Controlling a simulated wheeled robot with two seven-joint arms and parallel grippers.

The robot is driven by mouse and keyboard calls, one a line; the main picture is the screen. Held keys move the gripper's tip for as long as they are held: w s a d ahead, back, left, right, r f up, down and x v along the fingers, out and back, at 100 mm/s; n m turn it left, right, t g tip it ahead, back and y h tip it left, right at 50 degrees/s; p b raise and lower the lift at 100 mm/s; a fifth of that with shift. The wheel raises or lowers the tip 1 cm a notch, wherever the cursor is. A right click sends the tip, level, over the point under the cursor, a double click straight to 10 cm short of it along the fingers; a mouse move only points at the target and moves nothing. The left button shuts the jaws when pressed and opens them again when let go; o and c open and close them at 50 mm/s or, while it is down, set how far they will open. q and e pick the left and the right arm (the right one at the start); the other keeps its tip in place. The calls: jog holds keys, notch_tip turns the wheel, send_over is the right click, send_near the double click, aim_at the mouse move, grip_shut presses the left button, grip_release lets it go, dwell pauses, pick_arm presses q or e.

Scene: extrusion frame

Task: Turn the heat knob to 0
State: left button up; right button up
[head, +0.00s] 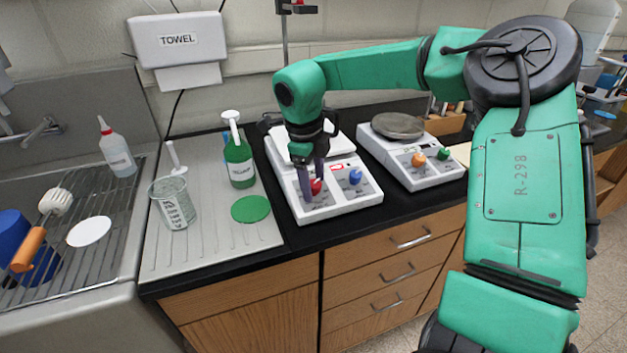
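A white hotplate stirrer (335,206) stands on the black bench, with a red knob (316,187) on the left of its front panel and a blue knob (355,177) on the right. The knob labels are too small to read, so I cannot tell which is marked heat or where it points. My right gripper (311,186) reaches down over the panel, with its dark fingers at the red knob, one on its left and one partly over it. Whether they press on the knob is unclear. My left gripper is out of view.
A second hotplate (425,174) with orange and green knobs stands close on the right. A green bottle (238,160), a beaker (173,204) and a green disc (250,208) are on the left drainboard. A sink rack (85,268) lies farther left.

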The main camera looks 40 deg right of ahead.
notch_tip(320, 180, up, 14)
jog(key=a, duration=0.2)
jog(key=shift+s+a+r, duration=0.15)
jog(key=shift+a, duration=0.05)
